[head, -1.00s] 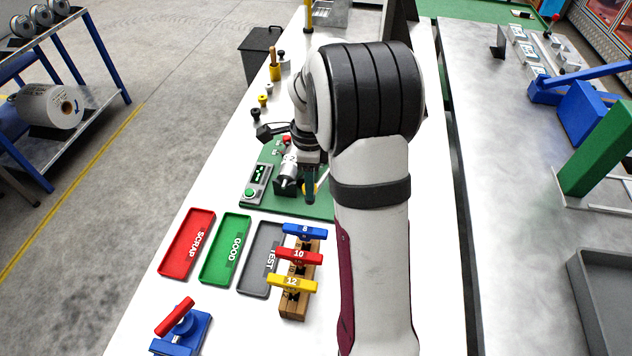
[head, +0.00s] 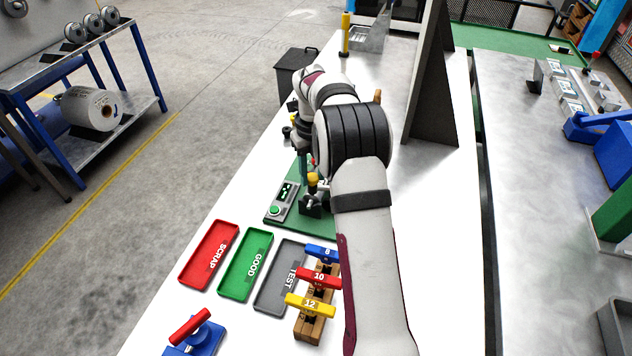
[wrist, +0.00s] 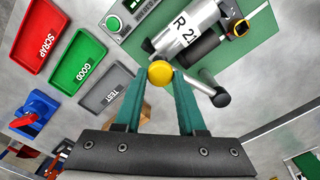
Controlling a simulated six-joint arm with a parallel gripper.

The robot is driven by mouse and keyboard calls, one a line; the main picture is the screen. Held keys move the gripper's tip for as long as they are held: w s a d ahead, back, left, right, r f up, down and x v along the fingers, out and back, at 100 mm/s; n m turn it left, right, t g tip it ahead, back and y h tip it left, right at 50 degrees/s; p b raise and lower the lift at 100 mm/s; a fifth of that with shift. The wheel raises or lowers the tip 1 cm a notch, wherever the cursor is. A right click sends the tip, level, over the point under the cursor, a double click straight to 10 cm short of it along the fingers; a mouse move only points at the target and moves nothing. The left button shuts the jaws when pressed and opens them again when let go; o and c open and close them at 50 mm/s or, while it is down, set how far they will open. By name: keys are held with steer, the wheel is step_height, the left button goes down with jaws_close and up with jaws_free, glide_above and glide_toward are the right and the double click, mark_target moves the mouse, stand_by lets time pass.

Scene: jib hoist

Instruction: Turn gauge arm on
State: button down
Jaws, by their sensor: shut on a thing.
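The gauge stands on a green base plate (head: 300,222), mostly behind my arm in the head view. In the wrist view, my gripper (wrist: 160,77) has its two teal fingers on either side of a round yellow knob (wrist: 160,73), shut on it. The knob also shows in the head view (head: 313,178). A silver cylinder marked "R 2" (wrist: 190,32) lies just beyond the knob. How the knob joins the gauge arm is hidden.
A grey box with a green button (head: 275,209) stands left of the gauge. Red SCRAP (head: 190,278), green GOOD (head: 228,289) and grey TEST (head: 264,302) trays lie in front. Numbered T-handled gauges stand in a wooden rack (head: 312,322). A dark panel (head: 440,132) stands behind right.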

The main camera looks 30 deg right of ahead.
steer(key=w+d+m, duration=0.1)
steer(key=w+m, duration=0.1)
steer(key=shift+w+d+m, duration=0.2)
steer(key=shift+m, duration=0.1)
steer(key=shift+w+d+m, duration=1.05)
steer(key=shift+d+m, duration=0.1)
steer(key=shift+m, duration=0.45)
steer(key=shift+c, duration=2.4)
jaws_free()
step_height(320, 180, up, 8)
steer(key=shift+f, duration=0.25)
